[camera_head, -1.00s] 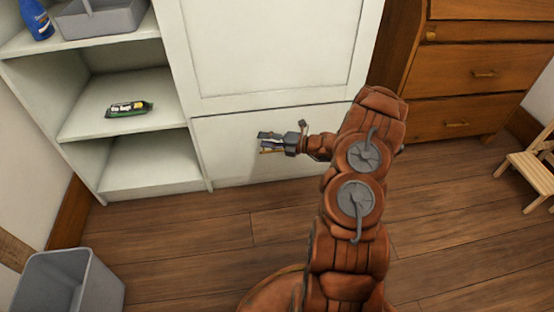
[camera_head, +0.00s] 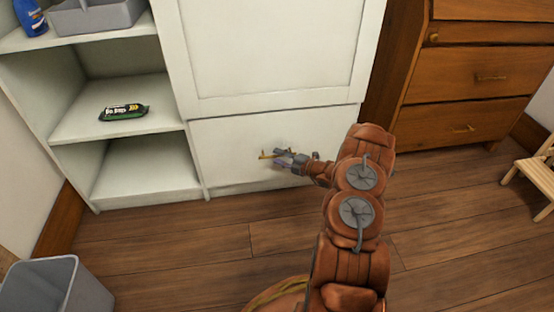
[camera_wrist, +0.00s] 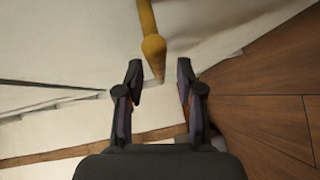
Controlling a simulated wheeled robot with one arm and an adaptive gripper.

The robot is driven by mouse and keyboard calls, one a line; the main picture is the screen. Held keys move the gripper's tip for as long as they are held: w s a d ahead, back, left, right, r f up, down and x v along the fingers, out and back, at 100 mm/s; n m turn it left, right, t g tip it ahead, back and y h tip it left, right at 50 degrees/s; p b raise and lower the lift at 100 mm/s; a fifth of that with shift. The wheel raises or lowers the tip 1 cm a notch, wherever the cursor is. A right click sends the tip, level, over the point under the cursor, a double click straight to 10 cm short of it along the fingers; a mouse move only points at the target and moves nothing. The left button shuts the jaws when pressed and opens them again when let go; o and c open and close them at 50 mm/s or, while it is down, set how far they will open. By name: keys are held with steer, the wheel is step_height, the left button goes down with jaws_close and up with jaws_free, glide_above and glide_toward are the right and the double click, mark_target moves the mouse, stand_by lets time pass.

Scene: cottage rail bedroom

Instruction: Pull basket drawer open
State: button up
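The basket drawer (camera_head: 235,135) is the white lower front panel of the cabinet and looks shut. Its brass bar handle (camera_head: 266,156) sticks out at my fingertips in the head view. In the wrist view the handle (camera_wrist: 148,28) enters from the top, and its rounded end lies just ahead of the gap between my fingers. My gripper (camera_head: 282,156) is in front of the panel. The wrist view shows my gripper (camera_wrist: 160,72) open, with its fingers apart and nothing clamped between them. Part of the handle is hidden by my gripper in the head view.
A wooden dresser (camera_head: 465,95) stands right. A grey bin (camera_head: 55,285) is at lower left, a wooden stool (camera_head: 530,180) at right. Floor before the drawer is clear.

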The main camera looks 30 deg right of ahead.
steer(key=shift+w+a, duration=0.3)
steer(key=shift+w, duration=0.35)
steer(key=shift+c, duration=0.4)
steer(key=shift+f, duration=0.1)
jaws_close()
